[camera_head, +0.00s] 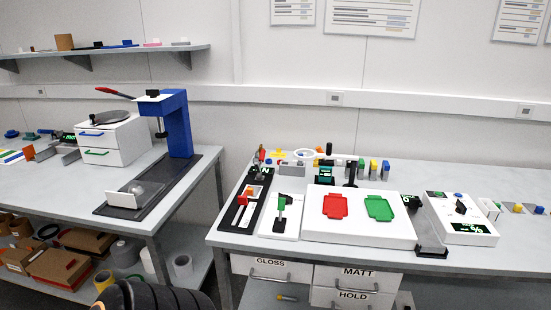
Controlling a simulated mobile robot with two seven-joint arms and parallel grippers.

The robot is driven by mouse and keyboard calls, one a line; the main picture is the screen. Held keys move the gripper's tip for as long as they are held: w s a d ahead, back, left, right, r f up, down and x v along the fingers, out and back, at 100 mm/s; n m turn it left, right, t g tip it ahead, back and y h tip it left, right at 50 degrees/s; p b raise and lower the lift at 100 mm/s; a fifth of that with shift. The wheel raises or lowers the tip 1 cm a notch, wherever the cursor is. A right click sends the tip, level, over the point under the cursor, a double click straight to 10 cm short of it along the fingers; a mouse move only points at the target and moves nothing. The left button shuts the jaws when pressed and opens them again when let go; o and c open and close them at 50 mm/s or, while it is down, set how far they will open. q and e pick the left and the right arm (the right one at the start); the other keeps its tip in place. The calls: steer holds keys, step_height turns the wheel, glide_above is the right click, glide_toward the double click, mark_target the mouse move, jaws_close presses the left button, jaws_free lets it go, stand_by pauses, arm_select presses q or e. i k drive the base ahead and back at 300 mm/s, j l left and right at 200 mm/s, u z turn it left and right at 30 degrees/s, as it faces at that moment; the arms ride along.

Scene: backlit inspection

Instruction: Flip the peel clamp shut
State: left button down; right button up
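A long black fixture (234,219) lies on the right-hand bench at its left end. It carries an orange block (252,190), a red piece (242,200) and a small green-lit display (264,171) at the far end. Beside it stands a white plate fixture (270,228) with an upright green-and-black lever part (281,208). I cannot tell for sure which of these parts is the peel clamp, nor whether it is open or shut. Neither of my grippers is in view.
Right of the fixtures sits a white box (357,235) with a red tray (335,206) and a green tray (379,208). A white console (460,212) stands further right. A blue press (178,125) stands on the left bench, across a gap. Several small items crowd the right bench's back.

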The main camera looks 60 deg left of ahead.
mark_target(263, 154)
steer(key=k+j, duration=0.35)
steer(key=j, duration=0.15)
steer(key=k+j, duration=0.75)
steer(key=j, duration=0.2)
